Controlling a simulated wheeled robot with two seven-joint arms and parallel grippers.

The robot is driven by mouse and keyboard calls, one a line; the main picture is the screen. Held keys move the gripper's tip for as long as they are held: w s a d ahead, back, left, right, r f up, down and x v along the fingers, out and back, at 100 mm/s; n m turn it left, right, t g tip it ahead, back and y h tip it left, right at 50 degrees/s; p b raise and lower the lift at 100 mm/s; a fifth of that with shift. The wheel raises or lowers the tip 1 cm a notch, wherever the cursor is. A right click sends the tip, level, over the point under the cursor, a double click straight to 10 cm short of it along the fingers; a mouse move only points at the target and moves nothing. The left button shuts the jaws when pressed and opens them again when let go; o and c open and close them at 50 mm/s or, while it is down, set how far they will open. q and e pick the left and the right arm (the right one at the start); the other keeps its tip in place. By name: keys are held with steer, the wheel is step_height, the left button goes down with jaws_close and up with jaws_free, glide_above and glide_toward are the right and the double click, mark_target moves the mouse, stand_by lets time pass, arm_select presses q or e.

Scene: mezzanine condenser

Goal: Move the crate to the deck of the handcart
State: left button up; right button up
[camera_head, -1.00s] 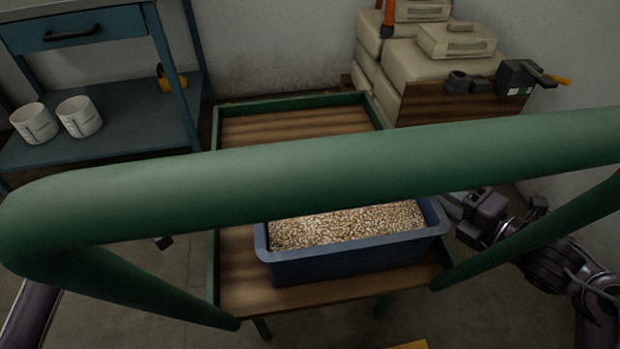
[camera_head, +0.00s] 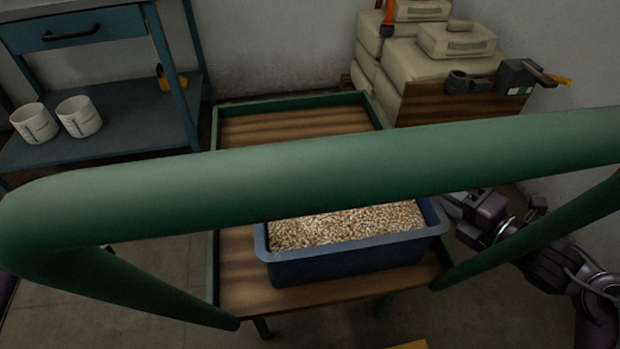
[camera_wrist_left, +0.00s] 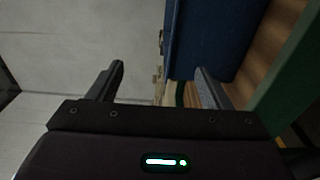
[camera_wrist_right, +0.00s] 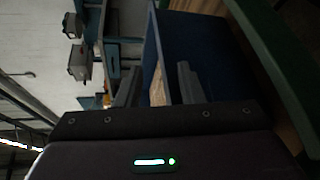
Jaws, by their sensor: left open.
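The blue crate (camera_head: 350,258), filled with pale grain, sits level on the wooden deck (camera_head: 243,280) of the green handcart, at its near end. The cart's green handle bar (camera_head: 320,172) hides the crate's far side. My right gripper (camera_wrist_right: 158,80) is at the crate's right end, its fingers on either side of the crate's wall (camera_wrist_right: 185,45), and seems shut on it. My left gripper (camera_wrist_left: 160,80) is open and empty. In the left wrist view the crate (camera_wrist_left: 213,40) shows just beyond its right-hand finger. The left gripper is mostly hidden in the head view.
A blue workbench (camera_head: 110,110) with two white tubs (camera_head: 80,116) on its lower shelf stands at the left. Pale sacks (camera_head: 430,65) and a black tool (camera_head: 520,76) are at the back right. The deck's far part (camera_head: 295,122) is clear.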

arm_select(q)
steer(key=shift+v, duration=1.5)
arm_select(e)
steer(key=o, duration=0.8)
steer(key=d, duration=0.7)
steer(key=shift+s, duration=0.3)
